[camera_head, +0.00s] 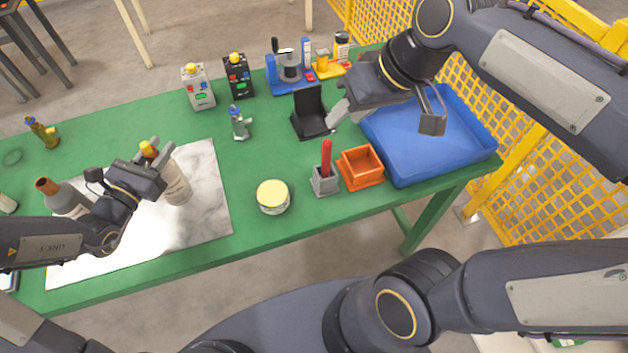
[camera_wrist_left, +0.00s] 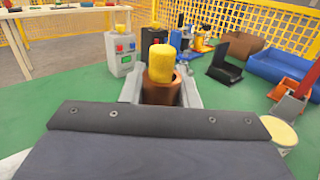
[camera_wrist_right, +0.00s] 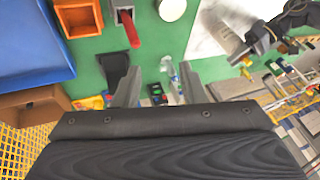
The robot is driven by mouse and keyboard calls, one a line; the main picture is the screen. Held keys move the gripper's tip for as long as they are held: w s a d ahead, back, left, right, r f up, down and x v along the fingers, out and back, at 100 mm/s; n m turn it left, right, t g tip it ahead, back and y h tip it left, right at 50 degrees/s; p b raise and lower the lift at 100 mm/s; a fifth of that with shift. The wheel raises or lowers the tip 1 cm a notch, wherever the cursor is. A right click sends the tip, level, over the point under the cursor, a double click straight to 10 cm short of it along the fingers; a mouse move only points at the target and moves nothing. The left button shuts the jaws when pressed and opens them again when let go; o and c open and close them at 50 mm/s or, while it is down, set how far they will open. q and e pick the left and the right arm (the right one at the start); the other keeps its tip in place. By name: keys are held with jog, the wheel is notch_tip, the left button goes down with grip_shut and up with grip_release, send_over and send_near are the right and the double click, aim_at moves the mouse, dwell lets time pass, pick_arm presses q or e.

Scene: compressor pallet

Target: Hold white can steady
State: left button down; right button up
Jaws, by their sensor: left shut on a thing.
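The white can (camera_head: 177,188) is a pale, bottle-like container with a label and a yellow tip, standing on the marbled white sheet at the left. My left gripper (camera_head: 152,153) is shut around its upper part. In the left wrist view, the yellow tip (camera_wrist_left: 161,62) and a brown neck show between the fingers; the lower body is hidden there. My right gripper (camera_head: 385,118) is open and empty above the table, between the black holder and the blue tray. Its fingers also stand apart in the right wrist view (camera_wrist_right: 160,88).
A grey bottle with a brown top (camera_head: 65,198) stands left of my left gripper. A round cream tin (camera_head: 273,197), an orange bin (camera_head: 361,167), a red-handled tool in a grey block (camera_head: 325,178) and a blue tray (camera_head: 440,160) stand rightward. Green table (camera_head: 245,160) is clear between.

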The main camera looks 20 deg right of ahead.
pick_arm(q)
jog(key=shift+s+f, duration=0.1)
jog(key=shift+f, duration=0.1)
pick_arm(e)
jog(key=s+f+m+t, duration=0.1)
jog(key=s+f+m, duration=0.2)
jog(key=s+f, duration=0.6)
jog(key=shift+s+t, duration=0.25)
jog(key=shift+t, duration=0.15)
jog(key=shift+f, duration=0.1)
pick_arm(q)
jog(key=c, duration=1.3)
grip_release()
jog(key=shift+c, duration=0.2)
jog(key=o, duration=0.3)
jog(key=shift+r, duration=0.1)
jog(key=shift+a, duration=0.1)
